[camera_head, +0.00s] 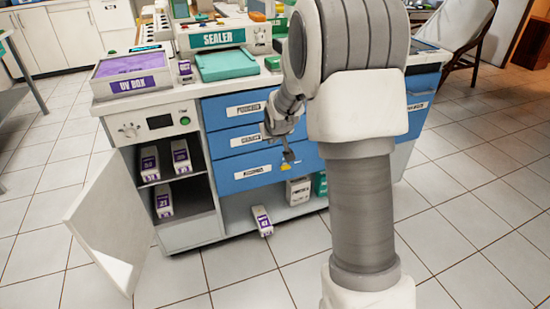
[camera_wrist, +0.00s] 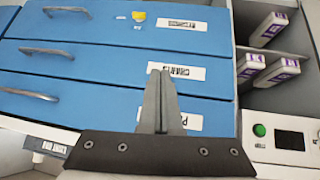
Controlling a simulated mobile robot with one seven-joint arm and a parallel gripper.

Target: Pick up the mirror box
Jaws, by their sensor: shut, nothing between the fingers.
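I cannot tell which box is the mirror box, as the small labels are unreadable. A white box with a dark label (camera_head: 298,190) and a partly hidden teal box (camera_head: 320,183) stand on the cabinet's low open shelf. A white and purple box (camera_head: 262,221) sits at that shelf's front edge. More white and purple boxes (camera_head: 150,164) stand in the open left compartment, also seen in the wrist view (camera_wrist: 269,29). My gripper (camera_head: 290,157) is shut and empty in front of the blue drawers. Its closed fingers show in the wrist view (camera_wrist: 160,74).
The blue drawers (camera_head: 225,140) are closed and have bar handles. A white door (camera_head: 113,222) hangs open at the left compartment. A UV box (camera_head: 132,72) and a sealer (camera_head: 222,38) stand on the counter. The tiled floor (camera_head: 235,275) in front is clear.

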